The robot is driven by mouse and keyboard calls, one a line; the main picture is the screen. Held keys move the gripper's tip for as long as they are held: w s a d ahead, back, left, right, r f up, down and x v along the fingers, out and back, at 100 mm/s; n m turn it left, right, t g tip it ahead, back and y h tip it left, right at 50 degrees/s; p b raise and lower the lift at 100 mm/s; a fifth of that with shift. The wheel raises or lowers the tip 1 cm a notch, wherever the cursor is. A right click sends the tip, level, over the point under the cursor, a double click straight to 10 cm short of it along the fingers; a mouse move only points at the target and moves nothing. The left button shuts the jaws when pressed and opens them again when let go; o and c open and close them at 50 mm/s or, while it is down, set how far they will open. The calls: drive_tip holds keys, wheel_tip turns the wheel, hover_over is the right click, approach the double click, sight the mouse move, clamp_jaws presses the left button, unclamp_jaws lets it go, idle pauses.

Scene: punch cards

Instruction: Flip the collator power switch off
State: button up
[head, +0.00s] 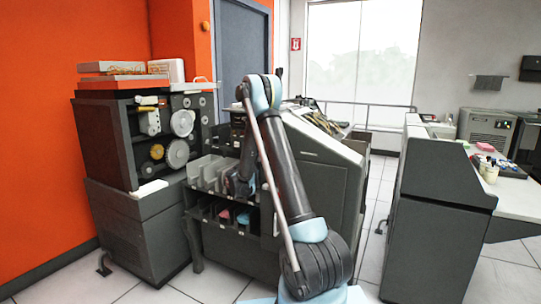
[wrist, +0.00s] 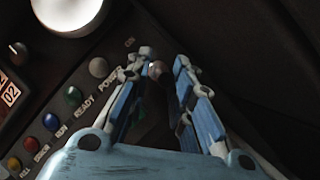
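The collator's dark control panel (wrist: 62,75) fills the left of the wrist view, with "POWER" and "ON" lettering. A small round-tipped knob (wrist: 156,69), apparently the power switch lever, stands just below and right of "ON". My gripper (wrist: 164,60) is open, with one finger on each side of the knob. The knob looks nearer the left finger; I cannot tell whether they touch. The switch's base and any "OFF" label are hidden. In the head view, my gripper (head: 242,184) is low by the grey card pockets (head: 208,172), partly behind my arm; the switch cannot be made out.
Beside the switch is a row of round lamps, including a green one (wrist: 74,94) and a blue one (wrist: 50,121).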

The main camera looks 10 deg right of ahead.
drive_tip(key=v, duration=1.2)
idle(0.3)
